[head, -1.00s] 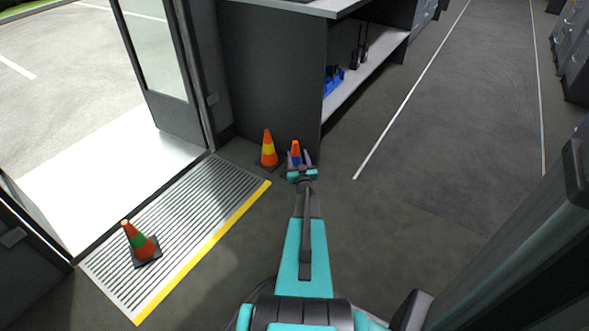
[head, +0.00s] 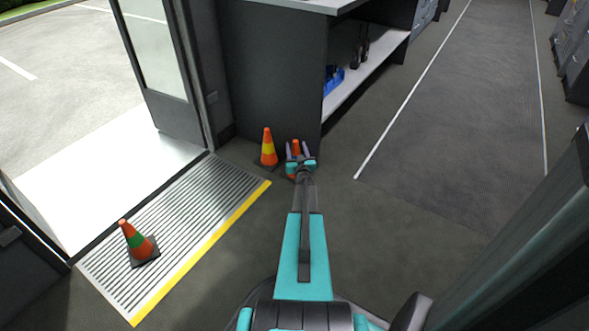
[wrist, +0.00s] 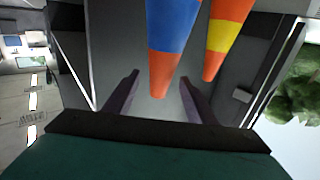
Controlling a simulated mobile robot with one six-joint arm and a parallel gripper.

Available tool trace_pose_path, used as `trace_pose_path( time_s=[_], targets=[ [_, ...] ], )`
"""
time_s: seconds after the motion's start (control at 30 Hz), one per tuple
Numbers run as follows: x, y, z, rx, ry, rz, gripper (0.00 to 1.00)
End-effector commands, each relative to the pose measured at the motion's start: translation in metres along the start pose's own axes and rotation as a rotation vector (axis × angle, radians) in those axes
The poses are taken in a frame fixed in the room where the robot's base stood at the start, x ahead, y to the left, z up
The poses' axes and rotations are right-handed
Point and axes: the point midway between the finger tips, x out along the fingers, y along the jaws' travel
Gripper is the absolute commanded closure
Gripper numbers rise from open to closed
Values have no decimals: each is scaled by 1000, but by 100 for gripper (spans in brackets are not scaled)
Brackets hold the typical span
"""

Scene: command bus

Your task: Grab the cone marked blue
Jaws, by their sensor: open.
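The cone with the blue band (wrist: 170,28) is orange at its tip and stands at the corner of the dark counter. In the head view its orange top (head: 296,146) shows behind my gripper (head: 300,161), which hides most of the rest. In the wrist view the cone's tip points toward my gripper (wrist: 158,92) and lies between the two open fingers. The fingers are apart and I see no clear contact with the cone.
A cone with a yellow band (head: 268,149) stands close on the left. A cone with a green band (head: 138,243) stands on the ribbed step mat (head: 190,225) by the open door. The dark counter (head: 275,75) rises behind. Floor to the right (head: 420,190) is clear.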

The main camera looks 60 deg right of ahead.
Motion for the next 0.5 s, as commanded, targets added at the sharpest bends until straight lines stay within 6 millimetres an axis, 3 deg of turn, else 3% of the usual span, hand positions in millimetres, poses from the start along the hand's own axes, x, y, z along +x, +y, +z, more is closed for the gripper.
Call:
trace_pose_path(
  time_s=[0.2,0.5],
  targets=[
    [20,0,2,0,1,0,49],
    [21,0,0,0,0,0,49]
  ],
)
